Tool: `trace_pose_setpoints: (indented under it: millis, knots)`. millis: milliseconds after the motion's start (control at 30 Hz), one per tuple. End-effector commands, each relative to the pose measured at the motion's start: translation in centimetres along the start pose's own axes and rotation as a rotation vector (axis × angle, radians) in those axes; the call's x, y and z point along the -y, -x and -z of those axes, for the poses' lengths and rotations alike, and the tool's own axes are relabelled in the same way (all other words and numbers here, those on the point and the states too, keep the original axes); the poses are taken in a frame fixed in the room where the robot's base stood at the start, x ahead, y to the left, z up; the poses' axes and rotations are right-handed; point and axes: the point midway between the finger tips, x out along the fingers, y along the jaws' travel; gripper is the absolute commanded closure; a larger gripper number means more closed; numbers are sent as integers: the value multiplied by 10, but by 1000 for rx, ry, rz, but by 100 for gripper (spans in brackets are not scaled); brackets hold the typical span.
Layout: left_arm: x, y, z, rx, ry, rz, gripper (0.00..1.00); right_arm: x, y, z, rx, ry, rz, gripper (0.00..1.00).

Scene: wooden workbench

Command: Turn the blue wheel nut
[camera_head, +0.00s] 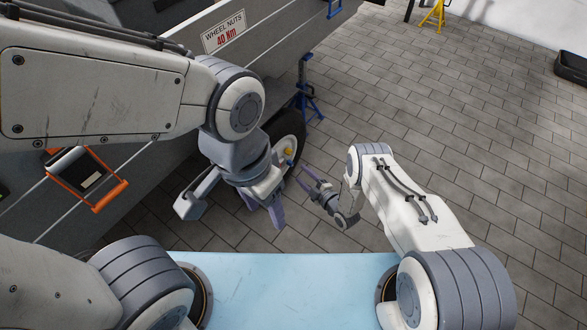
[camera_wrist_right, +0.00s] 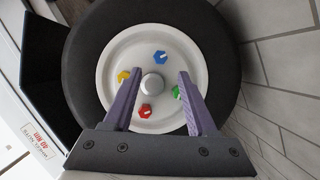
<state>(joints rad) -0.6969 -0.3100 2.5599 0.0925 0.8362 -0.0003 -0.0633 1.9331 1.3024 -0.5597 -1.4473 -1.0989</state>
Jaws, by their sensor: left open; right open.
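The blue wheel nut (camera_wrist_right: 160,57) sits on the pale wheel disc (camera_wrist_right: 153,34), above the silver hub cap (camera_wrist_right: 152,83) in the right wrist view. It carries a white mark. My right gripper (camera_wrist_right: 160,74) is open, its two purple fingers spread in front of the disc. The blue nut shows between and just past the fingertips, and no finger appears to touch it. In the head view the right gripper (camera_head: 312,181) reaches toward the wheel (camera_head: 291,143). My left gripper (camera_head: 235,209) is open and empty left of the wheel, partly covering it.
A yellow nut (camera_wrist_right: 123,76), a red nut (camera_wrist_right: 145,111) and a green nut (camera_wrist_right: 177,92) surround the hub. The grey trailer side bears a wheel-nut sign (camera_head: 223,33). A blue stand (camera_head: 307,92) is behind the wheel.

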Motion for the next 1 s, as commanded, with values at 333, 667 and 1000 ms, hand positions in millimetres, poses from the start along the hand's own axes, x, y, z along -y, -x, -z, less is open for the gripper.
trace_pose_setpoints:
  millis: [333, 667, 1000]
  knots:
    - [2, -32, -2, 0, 0, 0, 43, 2, -58, -2, 0, -1, -1, 43]
    - [2, -34, -2, 0, 0, 0, 43, 0, -66, 0, 2, -3, 1, 43]
    - [2, -34, -2, 0, 0, 0, 43, 0, -66, 0, 3, -3, 1, 100]
